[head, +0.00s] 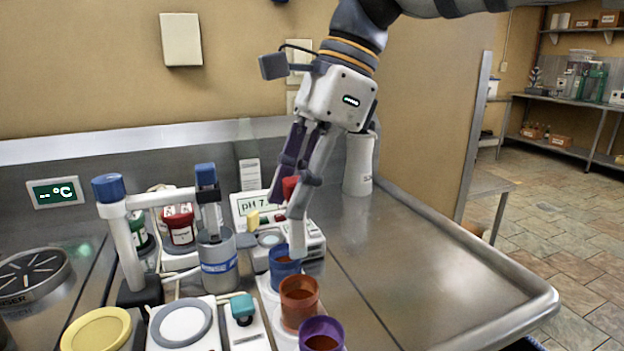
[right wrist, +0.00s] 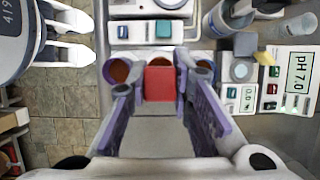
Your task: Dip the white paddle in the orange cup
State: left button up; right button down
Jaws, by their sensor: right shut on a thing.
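My right gripper (head: 288,205) is shut on a tool with a red top (head: 290,187) and a white paddle end (head: 298,240). The paddle hangs about upright over the row of cups. Its lower end overlaps the blue cup (head: 283,270) and shows just above the orange cup (head: 299,308); it appears to be outside the orange cup. The orange cup stands between the blue cup and the purple cup (head: 321,336). In the right wrist view, the red top (right wrist: 159,83) sits between my fingers and hides most of the orange cup.
A pH meter (head: 262,208) stands behind the cups. A grey canister (head: 217,262) and a stand with a white post (head: 127,245) are to the left. A white bottle (head: 358,165) stands at the back. The steel counter (head: 430,260) is bare to the right.

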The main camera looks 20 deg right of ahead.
aim_at(306, 240)
jog(key=shift+f, duration=4.9)
jog(key=shift+r, duration=3.95)
